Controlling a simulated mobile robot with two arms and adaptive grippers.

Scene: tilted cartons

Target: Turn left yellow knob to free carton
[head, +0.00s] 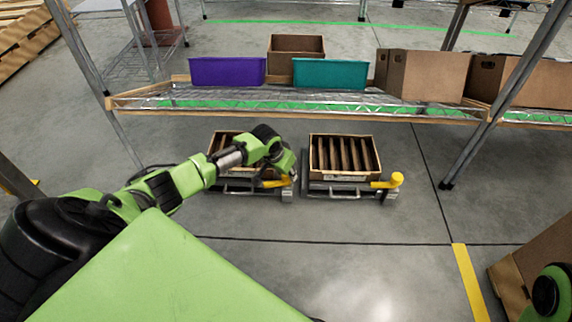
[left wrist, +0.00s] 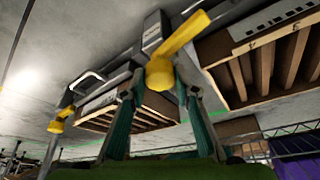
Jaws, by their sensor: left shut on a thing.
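The left carton (head: 222,140), an open slatted brown box, sits on a grey metal stand and is partly hidden by my left arm. Its yellow knob (head: 277,183) is at the stand's front right corner. My left gripper (head: 288,168) is at this knob. In the left wrist view, my gripper's fingers (left wrist: 160,85) are shut on the yellow knob's round end (left wrist: 159,72), and its yellow lever (left wrist: 186,34) points up and right. The left carton (left wrist: 265,60) is beside it there. The right carton (head: 343,137) has its own yellow knob (head: 396,179). My right gripper is out of view.
A sloped rack (head: 300,111) stands behind the cartons, holding a purple bin (head: 228,71), a teal bin (head: 330,73) and brown boxes (head: 430,74). A brown box (head: 540,265) is at the lower right. The floor in front is clear.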

